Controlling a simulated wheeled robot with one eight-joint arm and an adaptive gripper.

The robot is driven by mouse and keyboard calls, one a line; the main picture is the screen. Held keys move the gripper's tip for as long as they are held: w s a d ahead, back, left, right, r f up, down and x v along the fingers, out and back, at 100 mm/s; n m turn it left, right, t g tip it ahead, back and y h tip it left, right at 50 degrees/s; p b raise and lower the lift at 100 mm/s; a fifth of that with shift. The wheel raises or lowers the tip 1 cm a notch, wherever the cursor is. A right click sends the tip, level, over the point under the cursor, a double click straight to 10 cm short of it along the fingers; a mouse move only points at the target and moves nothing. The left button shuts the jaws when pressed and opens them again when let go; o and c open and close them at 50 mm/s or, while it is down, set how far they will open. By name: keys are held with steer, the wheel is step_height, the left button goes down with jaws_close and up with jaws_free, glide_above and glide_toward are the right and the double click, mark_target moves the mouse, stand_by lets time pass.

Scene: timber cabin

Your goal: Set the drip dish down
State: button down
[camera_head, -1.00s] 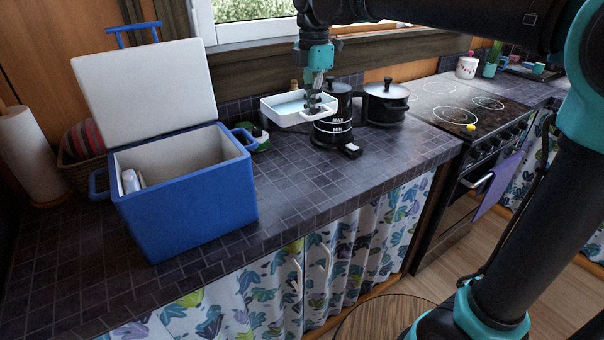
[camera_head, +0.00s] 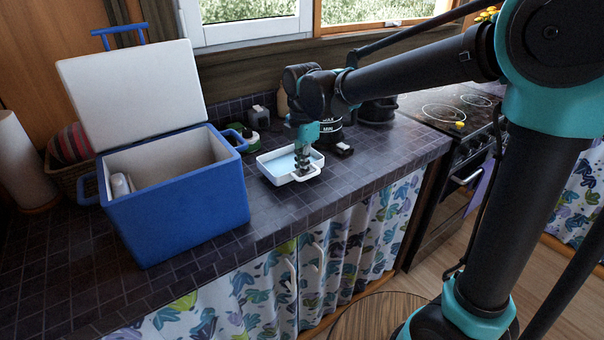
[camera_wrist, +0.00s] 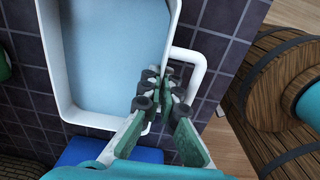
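The drip dish (camera_head: 268,172) is a white rectangular tray with pale blue inside and a looped handle. It is level, at or very near the tiled counter top, to the right of the blue cooler; I cannot tell for certain whether it touches the tiles. My gripper (camera_head: 304,172) points down at its handle side. In the wrist view, my gripper (camera_wrist: 160,88) has its fingers close together on either side of the dish's wall (camera_wrist: 66,112), beside the white handle (camera_wrist: 198,72). The pinched stretch of wall is hidden by the fingers.
The open blue cooler (camera_head: 180,215) stands at the left of the tiled counter (camera_head: 345,185). Bare tiles lie in front and to the right.

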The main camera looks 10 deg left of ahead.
steer(key=shift+f, duration=1)
steer(key=c, duration=1.7)
jaws_free()
steer(key=shift+f, duration=0.1)
step_height(320, 180, up, 12)
steer(key=shift+d+r, duration=0.1)
steer(key=shift+r, duration=0.05)
